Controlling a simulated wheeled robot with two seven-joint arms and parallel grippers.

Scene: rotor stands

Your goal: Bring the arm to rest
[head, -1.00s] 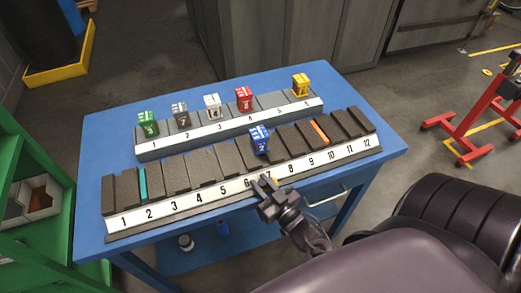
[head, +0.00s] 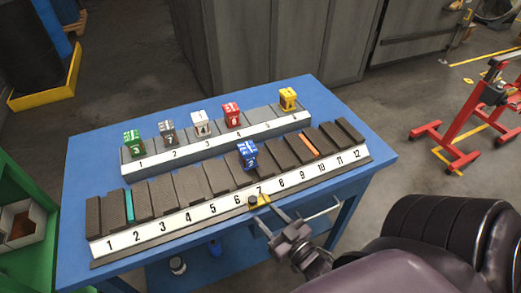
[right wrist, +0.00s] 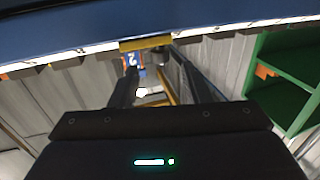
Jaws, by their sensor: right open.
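My right gripper (head: 272,218) is open and empty. It is in front of the long rack's front edge, near label 7, at the table's front side. In the right wrist view its two dark fingers (right wrist: 155,85) stand apart with nothing held between them. A small yellow piece with a dark knob (head: 259,201) sits at the rack's front edge by label 7, just beyond the fingers. A yellow bar (right wrist: 146,43) shows beyond the fingers in the right wrist view. My left gripper is not in view.
The blue table (head: 84,170) carries a long numbered rack (head: 180,222) with a blue block (head: 247,155), and a shorter rack (head: 136,168) with green, grey, white, red and yellow blocks. A green shelf (head: 28,225) stands left, a red stand (head: 468,125) right.

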